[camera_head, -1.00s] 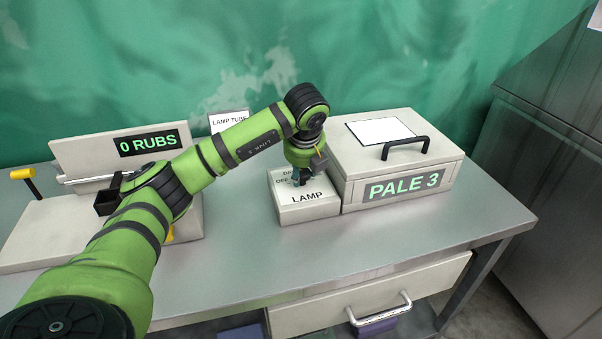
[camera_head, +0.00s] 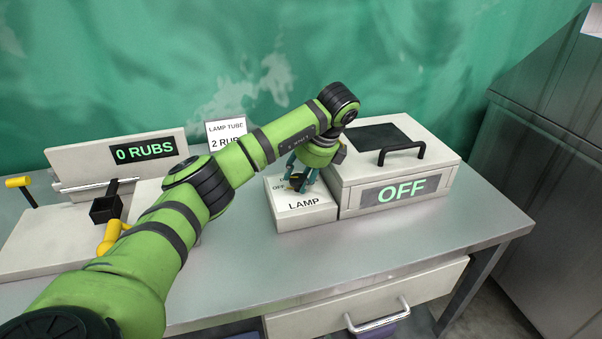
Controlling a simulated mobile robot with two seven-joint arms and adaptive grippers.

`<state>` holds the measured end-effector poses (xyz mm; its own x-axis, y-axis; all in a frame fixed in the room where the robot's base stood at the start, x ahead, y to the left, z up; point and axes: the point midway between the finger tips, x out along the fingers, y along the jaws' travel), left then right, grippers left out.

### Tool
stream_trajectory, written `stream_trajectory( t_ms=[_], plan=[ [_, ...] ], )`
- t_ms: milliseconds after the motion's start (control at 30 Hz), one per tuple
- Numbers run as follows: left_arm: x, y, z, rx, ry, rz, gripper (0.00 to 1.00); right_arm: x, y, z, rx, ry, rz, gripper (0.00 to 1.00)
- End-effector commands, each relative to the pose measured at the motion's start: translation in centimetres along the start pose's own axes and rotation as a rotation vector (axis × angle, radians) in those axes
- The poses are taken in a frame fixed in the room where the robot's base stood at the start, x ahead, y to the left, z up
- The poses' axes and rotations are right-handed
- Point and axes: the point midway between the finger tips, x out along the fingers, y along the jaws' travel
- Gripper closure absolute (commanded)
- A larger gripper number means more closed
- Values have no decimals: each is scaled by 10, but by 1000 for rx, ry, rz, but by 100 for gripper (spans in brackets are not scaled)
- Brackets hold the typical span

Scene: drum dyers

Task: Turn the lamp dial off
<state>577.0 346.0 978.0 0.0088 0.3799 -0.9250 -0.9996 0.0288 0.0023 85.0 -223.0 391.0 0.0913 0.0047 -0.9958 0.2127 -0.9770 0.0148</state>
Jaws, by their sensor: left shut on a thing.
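The white lamp box (camera_head: 304,216), marked LAMP, sits on the grey bench. Its dark dial (camera_head: 297,181) is on the top face, with an OFF mark to its left. My left gripper (camera_head: 300,182) reaches down from above and is shut on the dial. The fingers and wrist hide part of the dial and the top markings. The white lidded box (camera_head: 358,205) beside it reads OFF in green letters, and the panel on its lid (camera_head: 378,137) is dark. My right gripper is not in view.
A rubbing device with a 0 RUBS display (camera_head: 143,149) and yellow handles stands at the left. A LAMP TUBE card (camera_head: 226,132) stands behind my arm. A drawer (camera_head: 370,301) is below the bench top. The bench front is clear.

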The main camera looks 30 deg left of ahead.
Motion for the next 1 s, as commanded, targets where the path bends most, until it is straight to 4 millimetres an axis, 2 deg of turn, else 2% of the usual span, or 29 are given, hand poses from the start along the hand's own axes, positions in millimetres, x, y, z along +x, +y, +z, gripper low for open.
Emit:
stream_trajectory(
  t_ms=[33,300,800,833,867,900,1000],
  plan=[
    [-5,-2,6,-34,-7,-1,91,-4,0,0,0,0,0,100],
    [-4,-2,6,-110,-7,31,91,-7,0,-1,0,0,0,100],
    [-4,-2,7,-127,-8,38,91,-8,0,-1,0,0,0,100],
    [-4,-2,7,-127,-8,38,50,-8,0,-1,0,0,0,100],
    [-4,-2,7,-127,-8,38,38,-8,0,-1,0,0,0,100],
    [-3,-2,6,-126,-7,39,34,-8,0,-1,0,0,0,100],
    [-2,-2,5,-122,-6,41,34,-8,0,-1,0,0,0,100]
  ],
)
